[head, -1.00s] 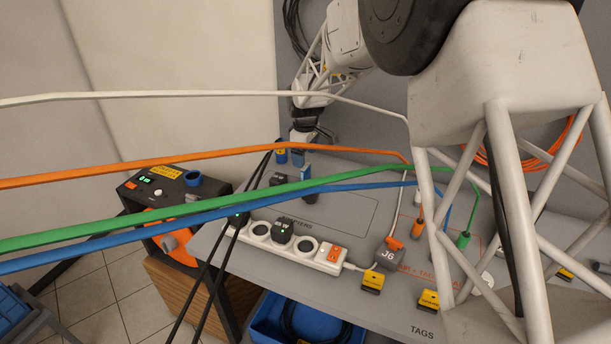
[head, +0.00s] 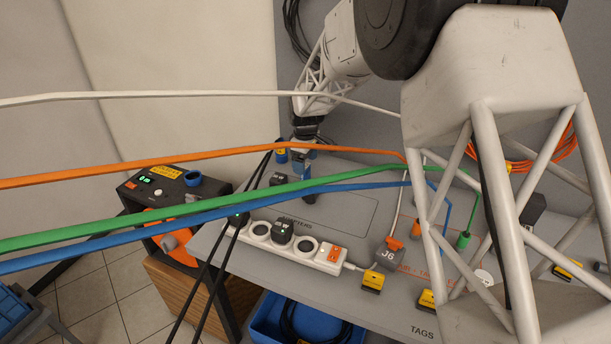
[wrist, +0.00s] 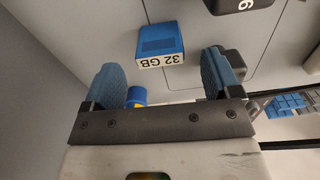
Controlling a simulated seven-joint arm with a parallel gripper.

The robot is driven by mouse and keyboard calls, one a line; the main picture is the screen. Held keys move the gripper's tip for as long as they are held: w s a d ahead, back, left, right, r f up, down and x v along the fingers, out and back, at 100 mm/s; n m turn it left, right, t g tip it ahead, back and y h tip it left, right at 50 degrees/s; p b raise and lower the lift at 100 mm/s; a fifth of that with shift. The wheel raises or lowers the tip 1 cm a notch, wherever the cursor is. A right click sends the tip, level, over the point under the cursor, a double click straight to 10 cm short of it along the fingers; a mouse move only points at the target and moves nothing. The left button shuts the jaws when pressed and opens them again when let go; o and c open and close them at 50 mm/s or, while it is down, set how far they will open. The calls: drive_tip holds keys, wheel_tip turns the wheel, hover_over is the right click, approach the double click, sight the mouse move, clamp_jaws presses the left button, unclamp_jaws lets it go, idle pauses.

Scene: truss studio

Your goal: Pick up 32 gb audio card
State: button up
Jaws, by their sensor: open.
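The 32 GB audio card is a blue block (wrist: 161,40) with a white "32 GB" label on its near face, in the upper middle of the wrist view. It lies on the grey table surface. My gripper (wrist: 160,76) is open, its two blue fingers left and right of the card's line, with the card just beyond the tips and apart from them. In the head view my gripper (head: 301,168) is low over the table's far left part. There I cannot clearly make out the card behind the cables and fingers.
A dark block marked with a digit (wrist: 244,5) is close right of the card. A blue and yellow cylinder (wrist: 137,96) shows between the fingers. White, orange, green (head: 150,219) and blue cables cross the head view. A white power strip (head: 290,246) lies along the table's front.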

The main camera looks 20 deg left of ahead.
drive_tip(key=shift+f, duration=2.55)
drive_tip(key=shift+c, duration=0.3)
drive_tip(key=c, duration=0.9)
drive_tip(key=shift+c, duration=0.2)
drive_tip(key=shift+r, duration=0.15)
drive_tip(key=shift+r, duration=4.85)
